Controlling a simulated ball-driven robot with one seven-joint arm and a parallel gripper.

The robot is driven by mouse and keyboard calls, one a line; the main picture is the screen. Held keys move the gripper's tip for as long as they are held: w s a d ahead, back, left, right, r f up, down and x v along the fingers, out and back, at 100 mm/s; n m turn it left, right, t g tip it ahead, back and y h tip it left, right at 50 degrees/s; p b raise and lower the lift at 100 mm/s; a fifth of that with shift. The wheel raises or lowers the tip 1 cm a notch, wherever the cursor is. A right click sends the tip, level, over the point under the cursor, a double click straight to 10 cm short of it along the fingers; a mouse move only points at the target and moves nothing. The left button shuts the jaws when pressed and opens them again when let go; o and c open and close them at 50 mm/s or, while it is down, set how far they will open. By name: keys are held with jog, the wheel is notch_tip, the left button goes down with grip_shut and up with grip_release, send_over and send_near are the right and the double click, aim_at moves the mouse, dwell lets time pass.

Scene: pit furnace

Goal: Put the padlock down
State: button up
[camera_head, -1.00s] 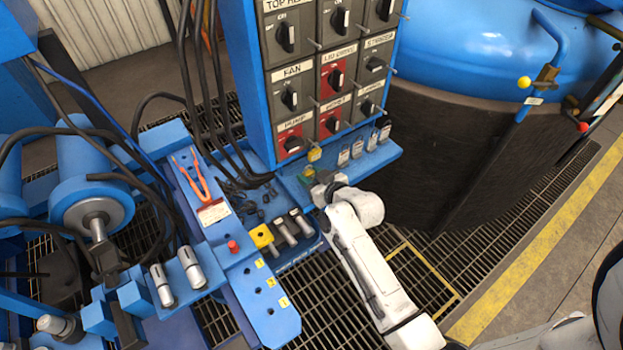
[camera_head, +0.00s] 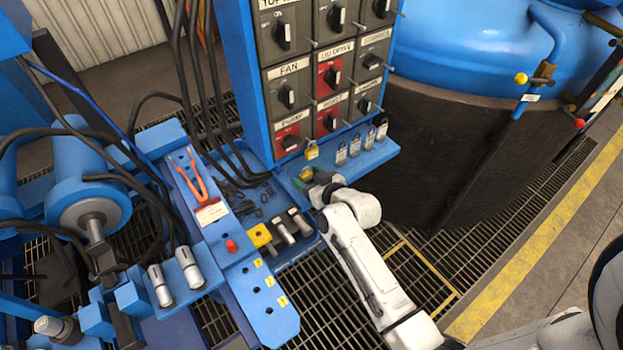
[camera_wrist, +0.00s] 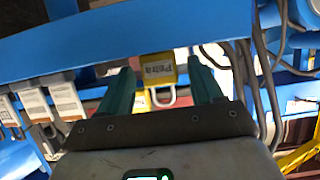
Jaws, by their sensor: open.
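In the wrist view a yellow padlock (camera_wrist: 158,70) marked "Petra" sits between the two teal fingers of my gripper (camera_wrist: 160,72). The fingers are open, with a visible gap on each side of it. Its metal shackle points down in that picture. In the head view this padlock (camera_head: 306,174) shows as a small yellow patch at the blue shelf (camera_head: 372,158), just beyond my gripper (camera_head: 313,184). My gripper partly hides it there, and I cannot tell exactly how it touches the shelf.
Another yellow padlock (camera_head: 311,150) is close to the switch panel (camera_head: 328,75). Several grey-white padlocks (camera_head: 355,145) line the shelf to the right. Black cables (camera_head: 205,110) run at the left.

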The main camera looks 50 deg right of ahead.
jog(key=shift+r, duration=0.25)
jog(key=v, duration=1.2)
jog(key=s+a+f+n+g+y, duration=0.1)
jog(key=s+a+f+g+y, duration=0.15)
jog(key=a, duration=0.25)
jog(key=s+a+f+n+g+y, duration=0.1)
jog(key=s+a+f+g+y, duration=0.1)
jog(key=a+g, duration=0.15)
jog(key=s+a+g, duration=0.3)
jog(key=s+g, duration=0.3)
jog(key=s, duration=0.4)
jog(key=shift+s+a+r+n+h, duration=0.25)
jog(key=shift+s+a+n+h, duration=0.1)
jog(key=shift+n+h, duration=0.1)
